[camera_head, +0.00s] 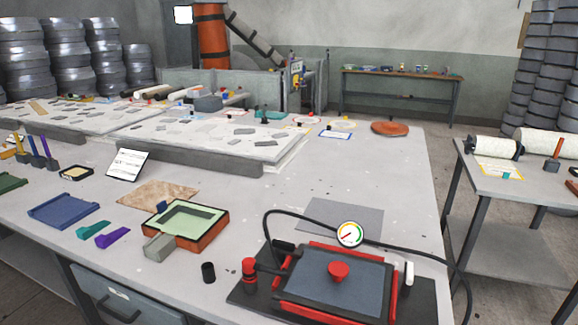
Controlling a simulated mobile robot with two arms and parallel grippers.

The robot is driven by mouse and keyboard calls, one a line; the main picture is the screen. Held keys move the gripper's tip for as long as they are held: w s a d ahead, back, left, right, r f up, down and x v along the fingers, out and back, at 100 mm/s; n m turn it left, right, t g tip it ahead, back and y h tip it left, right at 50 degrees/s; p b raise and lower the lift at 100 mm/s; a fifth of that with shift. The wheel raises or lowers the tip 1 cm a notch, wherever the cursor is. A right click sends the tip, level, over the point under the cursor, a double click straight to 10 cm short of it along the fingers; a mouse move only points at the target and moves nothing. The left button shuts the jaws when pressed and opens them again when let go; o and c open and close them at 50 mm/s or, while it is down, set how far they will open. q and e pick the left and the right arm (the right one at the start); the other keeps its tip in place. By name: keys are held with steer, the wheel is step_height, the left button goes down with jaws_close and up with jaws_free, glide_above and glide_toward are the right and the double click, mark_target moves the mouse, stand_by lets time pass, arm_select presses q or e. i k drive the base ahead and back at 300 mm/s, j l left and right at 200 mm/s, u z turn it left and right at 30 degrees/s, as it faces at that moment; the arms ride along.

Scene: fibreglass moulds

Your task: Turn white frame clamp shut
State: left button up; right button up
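A red frame (309,303) lies around a blue-grey panel (362,282) on a dark base plate (240,291) at the front right of the table. A white-handled piece (409,273), which looks like the white frame clamp, stands upright at the frame's right side, next to a red bar (392,296). I cannot tell for sure whether it is open or shut. A clamp with a black handle (285,246) sits at the frame's back left corner. A red knob (338,271) stands on the panel. Neither of my grippers is in view.
A round gauge (350,234) on a black hose (459,270) rises behind the frame. A red valve (249,268) and a black cup (208,272) stand to its left. An orange mould (222,231) lies further left. The table's back right is mostly clear.

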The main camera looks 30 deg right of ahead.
mark_target(407, 281)
steer(key=z, duration=1.75)
steer(key=k+j, duration=0.1)
steer(key=j, duration=0.3)
steer(key=k+j, duration=0.1)
steer(key=j, duration=0.25)
